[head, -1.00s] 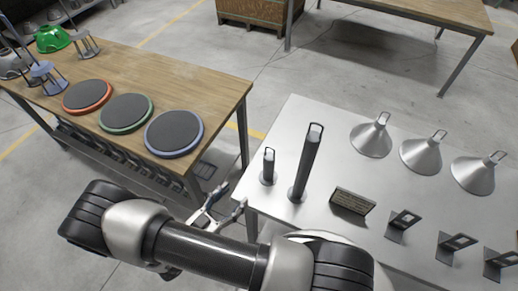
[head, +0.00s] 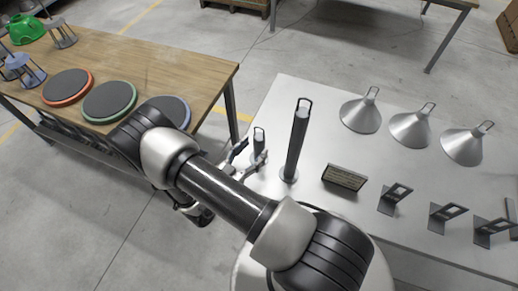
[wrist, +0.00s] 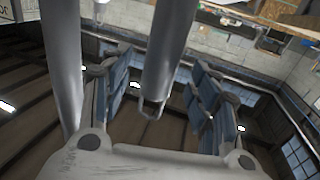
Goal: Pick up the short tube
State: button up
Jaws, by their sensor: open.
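The short tube (head: 259,139) stands upright near the left edge of the metal table, a grey cylinder with a dark wire loop on top. My gripper (head: 252,153) is open beside its near side, with its fingertips close to the tube. In the wrist view, which looks inverted, the short tube (wrist: 168,55) lies between the two open fingers (wrist: 162,92), its loop end showing, with gaps on both sides. The tall tube (head: 297,140) stands just right of it and also shows in the wrist view (wrist: 62,60), outside the left finger. The short tube's base is partly hidden.
On the metal table (head: 385,245) are a small sign (head: 344,178), several metal cones (head: 410,130) and several brackets (head: 395,197). A wooden table (head: 165,62) with coloured-rim discs (head: 110,101) stands to the left. Bare floor separates the tables.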

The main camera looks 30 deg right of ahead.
aim_at(256, 147)
jog(key=x, duration=0.3)
jog(key=shift+w+d, duration=0.15)
jog(key=shift+d, duration=0.2)
grip_shut()
dwell(0.5)
